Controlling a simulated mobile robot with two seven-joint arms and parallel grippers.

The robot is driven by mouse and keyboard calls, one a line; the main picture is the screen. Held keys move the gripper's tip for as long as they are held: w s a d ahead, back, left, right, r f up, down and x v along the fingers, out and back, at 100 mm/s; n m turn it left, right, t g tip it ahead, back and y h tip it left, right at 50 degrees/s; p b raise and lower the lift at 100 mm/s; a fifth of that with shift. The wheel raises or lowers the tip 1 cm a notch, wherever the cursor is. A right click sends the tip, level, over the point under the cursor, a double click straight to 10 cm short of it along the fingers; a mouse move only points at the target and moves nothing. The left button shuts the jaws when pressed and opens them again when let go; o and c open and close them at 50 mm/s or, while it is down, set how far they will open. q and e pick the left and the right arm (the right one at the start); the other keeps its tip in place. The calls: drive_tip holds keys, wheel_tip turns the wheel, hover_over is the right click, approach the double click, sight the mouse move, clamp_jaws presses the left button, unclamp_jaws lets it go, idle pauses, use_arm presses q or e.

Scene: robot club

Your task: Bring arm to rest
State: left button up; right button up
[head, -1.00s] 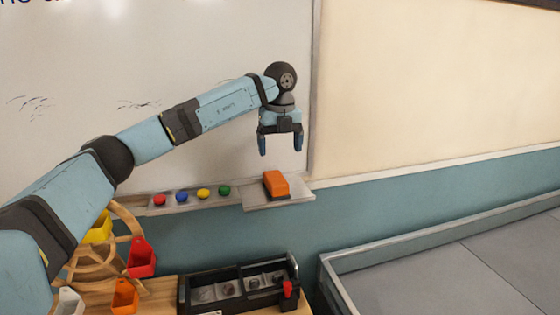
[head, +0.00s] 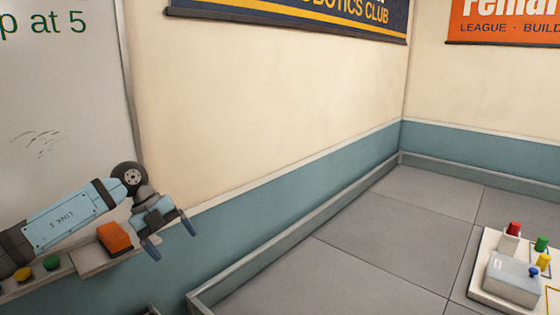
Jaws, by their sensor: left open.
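My left arm comes in from the left edge. My left gripper (head: 170,244) is open with nothing between its fingers. It hangs tilted, fingers pointing down, in front of the teal wall band and just right of the orange eraser-like block (head: 115,238) in the picture. The block lies on the grey ledge (head: 90,265) below the whiteboard. I cannot tell how far the gripper is from the ledge. My right gripper is not in view.
A low grey-walled field (head: 385,255) fills the lower right. On it stands a white base (head: 492,243) with a grey box (head: 512,278) and several coloured pieces. The whiteboard (head: 60,110) is at the left.

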use_arm(q)
drive_tip(key=s+d+f+n+t+h+p, duration=0.2)
drive_tip(key=s+d+f+n+t+h, duration=0.1)
drive_tip(key=s+d+h, duration=0.5)
drive_tip(key=s+d+f+n+t+h+p, duration=0.25)
drive_tip(key=d+h, duration=0.35)
drive_tip(key=d, duration=0.4)
drive_tip(key=s+a+f+n+t+y+p, duration=0.1)
drive_tip(key=s+a+f+n+t+y, duration=0.1)
drive_tip(key=s+a+f+n+y, duration=0.2)
drive_tip(key=s+a+f+n+t+y+p, duration=0.1)
drive_tip(key=s+a+f+n+t+y, duration=0.1)
drive_tip(key=s+a+f+n+y, duration=0.2)
drive_tip(key=s+a+f+n+t+y+p, duration=0.1)
drive_tip(key=s+a+f+n+y, duration=0.3)
drive_tip(key=s+f+n+y, duration=0.5)
drive_tip(key=s+f+n+t, duration=0.1)
drive_tip(key=s+f+n, duration=0.3)
drive_tip(key=s+f, duration=0.1)
drive_tip(key=shift+s+a+n, duration=0.2)
drive_tip(key=shift+s+n, duration=0.1)
drive_tip(key=shift+n, duration=0.05)
drive_tip(key=shift+o, duration=0.5)
drive_tip(key=shift+w+f+t, duration=0.1)
drive_tip(key=shift+t, duration=0.15)
